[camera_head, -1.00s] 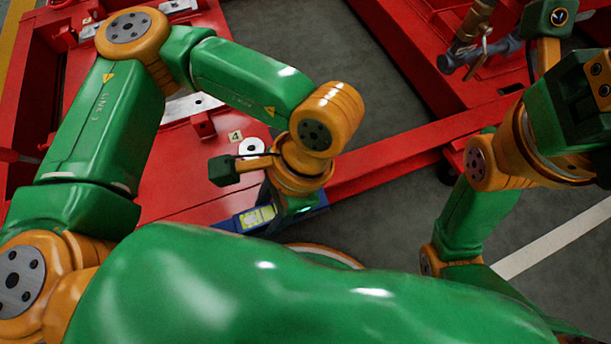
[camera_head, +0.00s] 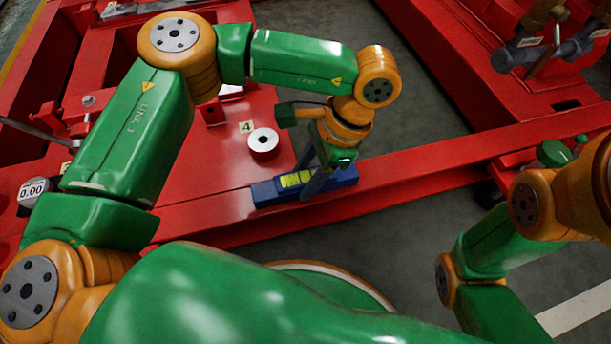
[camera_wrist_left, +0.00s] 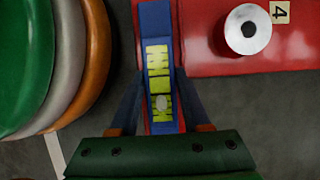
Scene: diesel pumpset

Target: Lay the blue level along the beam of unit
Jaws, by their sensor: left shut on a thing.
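The blue level (camera_head: 265,192), with a yellow-green window in its middle, is lengthwise over the red beam (camera_head: 420,172), roughly in line with it. I cannot tell whether it touches the beam or hangs just above. My left gripper (camera_head: 318,186) points down and is shut across the level near its middle. In the left wrist view, the level (camera_wrist_left: 156,20) runs upward between the two fingers (camera_wrist_left: 161,108), with red metal at its far end. My right arm shows at the right edge, but its gripper is out of frame.
A red cylinder with a white top (camera_head: 263,143) stands by a "4" tag (camera_head: 247,127) on the red plate behind the level. A round gauge reading 0.00 (camera_head: 33,191) is at the far left. Red frames with pipework (camera_head: 545,45) fill the upper right. Grey floor (camera_head: 330,20) lies between.

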